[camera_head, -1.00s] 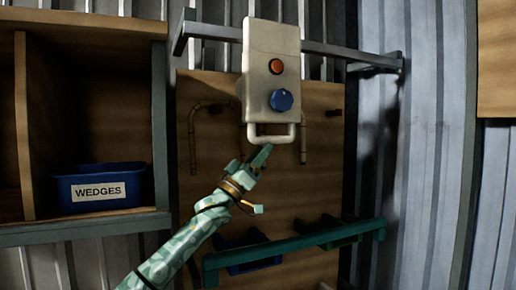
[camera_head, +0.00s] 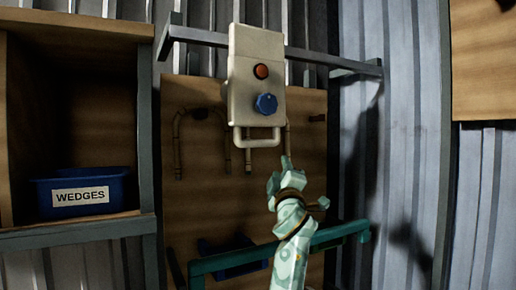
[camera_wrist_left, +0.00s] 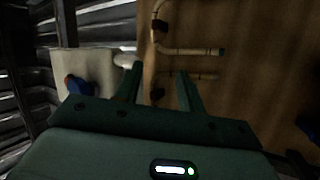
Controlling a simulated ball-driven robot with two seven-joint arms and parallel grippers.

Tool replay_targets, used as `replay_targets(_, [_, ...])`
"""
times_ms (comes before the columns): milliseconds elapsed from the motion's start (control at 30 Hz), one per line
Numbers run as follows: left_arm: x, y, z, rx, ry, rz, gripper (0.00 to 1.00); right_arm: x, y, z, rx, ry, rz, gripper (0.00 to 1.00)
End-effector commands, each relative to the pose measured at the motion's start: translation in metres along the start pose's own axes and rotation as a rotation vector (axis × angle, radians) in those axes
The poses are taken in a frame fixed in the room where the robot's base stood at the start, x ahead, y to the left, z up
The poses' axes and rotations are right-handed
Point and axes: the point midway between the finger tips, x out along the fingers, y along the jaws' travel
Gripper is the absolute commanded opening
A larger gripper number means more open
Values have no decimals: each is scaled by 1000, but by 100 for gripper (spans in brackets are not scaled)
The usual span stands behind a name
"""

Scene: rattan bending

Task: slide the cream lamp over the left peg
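The cream lamp (camera_head: 254,75) is an upright box on the wall rail, with a red button, a blue knob and a handle (camera_head: 257,140) at its bottom. It also shows in the left wrist view (camera_wrist_left: 97,66). The left peg (camera_head: 199,113) is a dark stub on the wooden board, left of the lamp, with a bent cane at it. The lamp hangs right of this peg. My left gripper (camera_head: 279,171) is below and right of the handle. In the left wrist view its fingers (camera_wrist_left: 160,85) are apart with nothing between them. My right gripper is out of view.
The rail (camera_head: 333,57) runs across above the wooden board (camera_head: 215,205). A dark peg (camera_head: 317,118) sticks out at right. A green bar (camera_head: 330,235) crosses below. A blue WEDGES bin (camera_head: 82,192) sits on the left shelf.

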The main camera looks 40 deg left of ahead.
Motion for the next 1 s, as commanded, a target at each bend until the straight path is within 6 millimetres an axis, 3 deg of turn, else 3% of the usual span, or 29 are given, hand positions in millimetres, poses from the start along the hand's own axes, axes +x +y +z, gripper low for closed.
replay_targets(33, [-13,19,2,-70,56,-80,39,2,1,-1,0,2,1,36])
replay_targets(200, [-58,63,-13,-201,246,-277,39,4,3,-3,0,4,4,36])
replay_targets(300, [-76,78,-22,-237,311,-327,39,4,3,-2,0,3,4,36])
replay_targets(400, [-79,82,-27,-247,340,-345,39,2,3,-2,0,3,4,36])
replay_targets(567, [-60,78,-35,-248,343,-347,39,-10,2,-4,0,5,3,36])
replay_targets(1000, [36,38,-64,-242,340,-344,39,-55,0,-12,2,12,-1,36])
